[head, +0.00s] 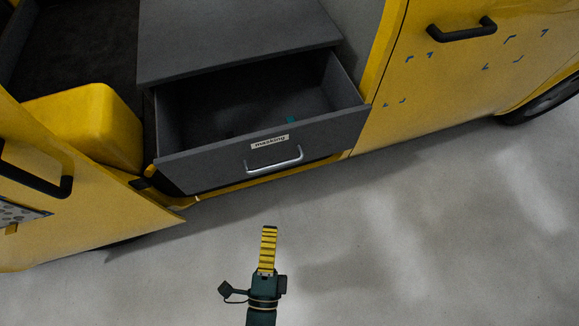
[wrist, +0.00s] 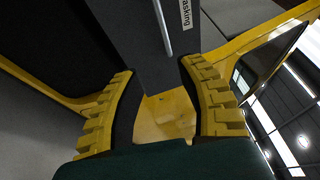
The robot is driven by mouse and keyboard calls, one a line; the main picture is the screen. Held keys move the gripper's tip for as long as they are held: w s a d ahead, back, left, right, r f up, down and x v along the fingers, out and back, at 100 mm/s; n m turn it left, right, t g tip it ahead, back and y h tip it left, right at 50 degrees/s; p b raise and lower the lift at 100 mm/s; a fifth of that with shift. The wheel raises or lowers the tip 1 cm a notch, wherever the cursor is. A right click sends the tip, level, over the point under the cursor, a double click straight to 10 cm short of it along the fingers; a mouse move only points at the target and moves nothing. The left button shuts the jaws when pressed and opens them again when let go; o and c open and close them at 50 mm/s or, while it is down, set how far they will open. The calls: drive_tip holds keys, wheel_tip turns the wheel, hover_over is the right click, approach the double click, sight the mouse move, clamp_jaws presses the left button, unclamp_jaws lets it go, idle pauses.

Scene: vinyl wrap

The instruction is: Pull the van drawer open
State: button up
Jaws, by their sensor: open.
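The van drawer (head: 225,160) is grey, with a "masking" label and a silver bar handle (head: 274,161) on its front. It stands pulled out of the grey cabinet in the yellow van's doorway, and its inside shows. My gripper (head: 269,230) is in front of the drawer and below the handle in the head view, apart from it. In the wrist view my gripper (wrist: 161,85) has its two yellow ribbed fingers spread with nothing between them. The drawer front (wrist: 130,30) and handle (wrist: 162,26) are beyond the fingertips there.
The yellow van door (head: 80,225) stands open at the left, with a black handle. A yellow box-shaped block (head: 88,125) sits left of the drawer. A closed yellow panel (head: 450,80) is at the right. The grey floor (head: 430,240) in front is clear.

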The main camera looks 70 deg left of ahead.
sight(276, 164)
drive_tip(key=shift+t, duration=0.3)
drive_tip(key=x, duration=0.8)
drive_tip(key=b+x, duration=0.1)
drive_tip(key=x, duration=0.7)
drive_tip(key=shift+s+a+r, duration=0.1)
drive_tip(key=shift+a+r, duration=0.15)
clamp_jaws()
